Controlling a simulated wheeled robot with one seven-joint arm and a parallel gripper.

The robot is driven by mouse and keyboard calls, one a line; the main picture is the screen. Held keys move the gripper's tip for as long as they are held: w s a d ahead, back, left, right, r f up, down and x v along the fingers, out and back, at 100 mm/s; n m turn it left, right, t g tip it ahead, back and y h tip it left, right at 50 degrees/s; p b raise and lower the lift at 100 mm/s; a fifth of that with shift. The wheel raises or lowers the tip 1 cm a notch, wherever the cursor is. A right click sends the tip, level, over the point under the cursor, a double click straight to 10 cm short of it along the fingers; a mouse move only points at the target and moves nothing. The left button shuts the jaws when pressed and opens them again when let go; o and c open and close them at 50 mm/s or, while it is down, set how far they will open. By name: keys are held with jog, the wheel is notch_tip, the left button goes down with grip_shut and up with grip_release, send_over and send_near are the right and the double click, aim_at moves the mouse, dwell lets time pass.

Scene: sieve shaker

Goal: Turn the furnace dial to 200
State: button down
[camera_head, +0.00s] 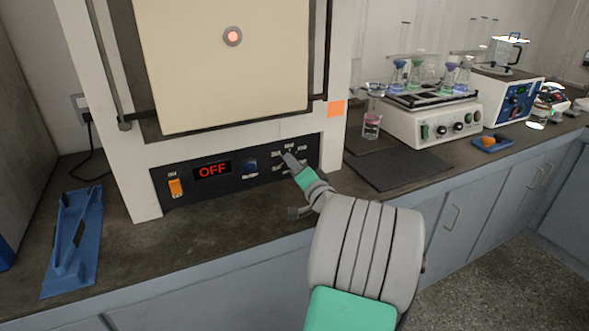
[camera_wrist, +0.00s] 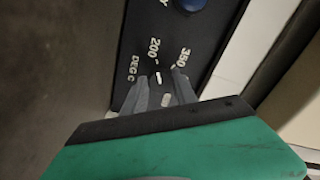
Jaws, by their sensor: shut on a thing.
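The furnace (camera_head: 148,193) stands on the counter with a black control panel (camera_head: 230,183) along its bottom. My gripper (camera_head: 291,160) is at the panel's right end, its fingertips closed around the furnace dial, which they mostly hide. In the wrist view my gripper (camera_wrist: 160,90) has a finger on each side of the dial (camera_wrist: 158,77). A short white mark shows between the fingertips, just below the printed "200" (camera_wrist: 154,50). The "350" (camera_wrist: 182,57) and "DEG C" (camera_wrist: 133,68) labels lie to either side. The dial's exact angle is hard to tell.
The display (camera_head: 212,170) reads OFF, between an orange switch (camera_head: 176,188) and a blue knob (camera_head: 250,165). A blue tray-like holder (camera_head: 74,240) lies left. A shaker with flasks (camera_head: 432,122) and a dark mat (camera_head: 398,168) are right. Counter before the panel is clear.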

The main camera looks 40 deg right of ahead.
jog(key=c, duration=1)
grip_release()
jog(key=v, duration=0.7)
jog(key=shift+s+a, duration=0.15)
jog(key=shift+s, duration=0.25)
